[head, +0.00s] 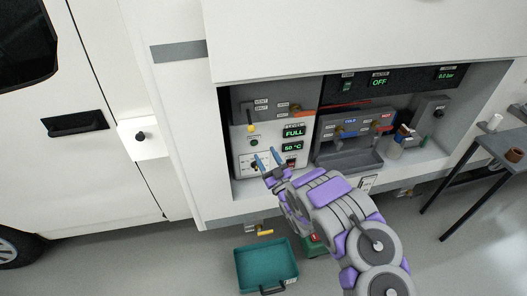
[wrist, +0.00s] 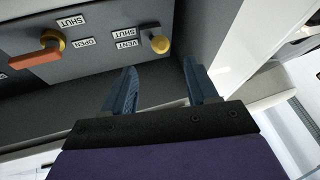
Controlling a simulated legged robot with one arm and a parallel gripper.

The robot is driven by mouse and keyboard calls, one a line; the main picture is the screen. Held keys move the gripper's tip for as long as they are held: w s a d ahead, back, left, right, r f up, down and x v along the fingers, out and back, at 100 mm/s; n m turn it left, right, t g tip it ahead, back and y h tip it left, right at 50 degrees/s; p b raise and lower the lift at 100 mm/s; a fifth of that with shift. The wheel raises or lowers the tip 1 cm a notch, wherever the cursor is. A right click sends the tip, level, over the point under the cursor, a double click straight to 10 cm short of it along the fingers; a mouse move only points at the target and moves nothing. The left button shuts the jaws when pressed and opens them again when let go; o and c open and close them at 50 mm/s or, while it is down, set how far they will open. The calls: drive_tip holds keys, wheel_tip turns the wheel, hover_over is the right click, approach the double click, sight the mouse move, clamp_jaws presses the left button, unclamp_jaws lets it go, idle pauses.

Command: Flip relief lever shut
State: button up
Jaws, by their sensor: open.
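The relief lever is a short lever with a yellow ball knob (head: 251,128) at the upper left of the grey service panel, beside labels VENT and SHUT. In the head view its knob hangs low, below both labels. In the wrist view the knob (wrist: 160,45) shows beside the upside-down labels, just beyond the gap between my fingertips. My gripper (head: 268,158) is open and empty, below and right of the knob in the head view. Its two blue fingers also show in the wrist view (wrist: 159,66), apart from the knob as far as I can see.
An orange-handled brass valve (wrist: 40,57) with OPEN and SHUT labels sits beside the lever. A sink bay (head: 350,160) with taps and bottles is on the right. A teal case (head: 267,266) lies on the floor below.

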drive_tip(key=shift+p+v, duration=0.85)
drive_tip(key=shift+v, duration=1.45)
